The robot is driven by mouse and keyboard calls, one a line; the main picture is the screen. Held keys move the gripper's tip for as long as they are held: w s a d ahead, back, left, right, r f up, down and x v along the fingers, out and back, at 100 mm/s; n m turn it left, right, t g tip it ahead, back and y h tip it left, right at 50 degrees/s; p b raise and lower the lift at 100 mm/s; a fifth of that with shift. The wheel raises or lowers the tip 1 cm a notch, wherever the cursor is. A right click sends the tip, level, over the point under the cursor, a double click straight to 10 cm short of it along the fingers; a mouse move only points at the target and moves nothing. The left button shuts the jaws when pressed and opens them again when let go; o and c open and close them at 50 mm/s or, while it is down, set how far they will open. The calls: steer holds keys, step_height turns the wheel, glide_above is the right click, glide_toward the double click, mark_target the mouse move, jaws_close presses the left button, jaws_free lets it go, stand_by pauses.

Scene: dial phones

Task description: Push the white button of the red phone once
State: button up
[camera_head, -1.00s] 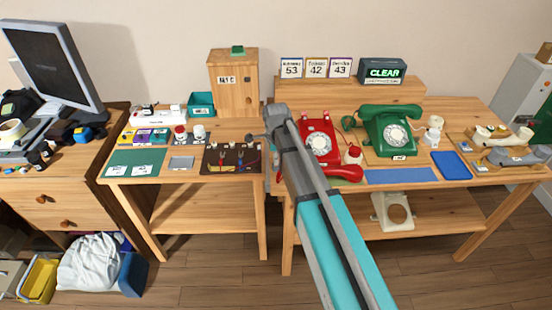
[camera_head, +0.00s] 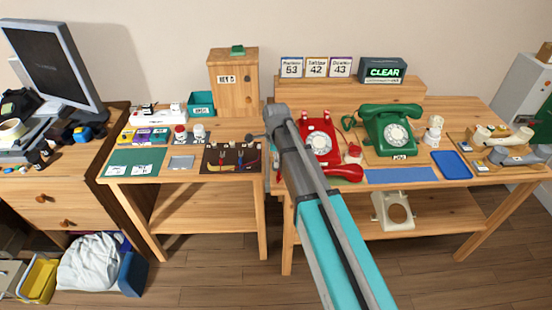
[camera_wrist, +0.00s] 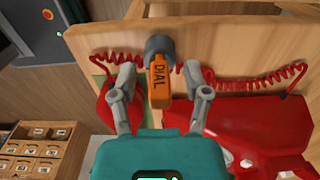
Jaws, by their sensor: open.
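The red phone (camera_head: 319,143) with a pale dial sits on the right-hand table, left of the green phone, partly behind my arm. Its red body (camera_wrist: 250,128) fills the lower right of the wrist view, with a coiled red cord (camera_wrist: 245,83) behind it. A red handset (camera_head: 343,173) lies in front of the phone. My gripper (camera_wrist: 160,72) is open, its fingers apart. An orange piece marked DIAL (camera_wrist: 160,88), with a grey round end, shows between the fingers, with gaps on both sides. In the head view the arm mostly hides the gripper.
The green phone (camera_head: 393,130) stands to the right, with a blue tray (camera_head: 451,165) beyond it. A dark board with tools (camera_head: 231,159) lies on the left table. A wooden shelf (camera_head: 345,92) rises behind the phones. A small red and white item (camera_head: 353,153) is beside the red phone.

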steer(key=shift+r, duration=0.1)
step_height(320, 180, up, 6)
steer(key=p, duration=0.5)
steer(key=shift+p, duration=0.4)
steer(key=shift+w+d+r+p, duration=0.15)
steer(key=shift+p, duration=0.2)
steer(key=w+d+r+t+p, duration=0.1)
steer(key=w+d+r+p, duration=0.3)
steer(key=d, duration=0.2)
steer(key=w+d+r+p, duration=0.4)
steer(key=d, duration=0.3)
steer(key=shift+d+t, duration=0.25)
steer(key=shift+t, duration=0.15)
steer(key=shift+r, duration=0.1)
steer(key=s+n+g, duration=0.1)
steer(key=s+n, duration=1.7)
steer(key=s, duration=0.9)
steer(key=shift+g, duration=0.4)
